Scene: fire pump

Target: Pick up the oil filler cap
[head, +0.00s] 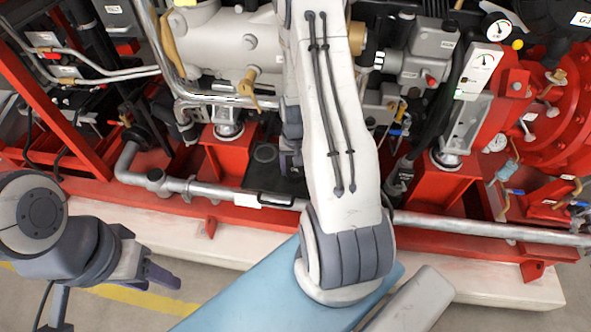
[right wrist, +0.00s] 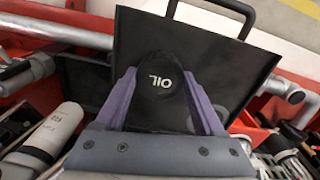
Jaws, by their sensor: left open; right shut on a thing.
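The oil filler cap (right wrist: 161,76) is a round black cap with white "OIL" lettering in the right wrist view. My right gripper (right wrist: 160,78) is shut on it, with one purple finger on each side. A black tray with a handle (right wrist: 225,70) lies behind the cap; I cannot tell how far the cap is above it. My left gripper (head: 150,270) is open and empty at the lower left, in front of the pump base.
The black tray (head: 278,182) shows beside my right arm in the head view. A grey pipe (head: 450,226) runs along the red frame (head: 215,160). Gauges (head: 485,60) and the red pump housing (head: 560,120) stand at the right. The floor at the front left is clear.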

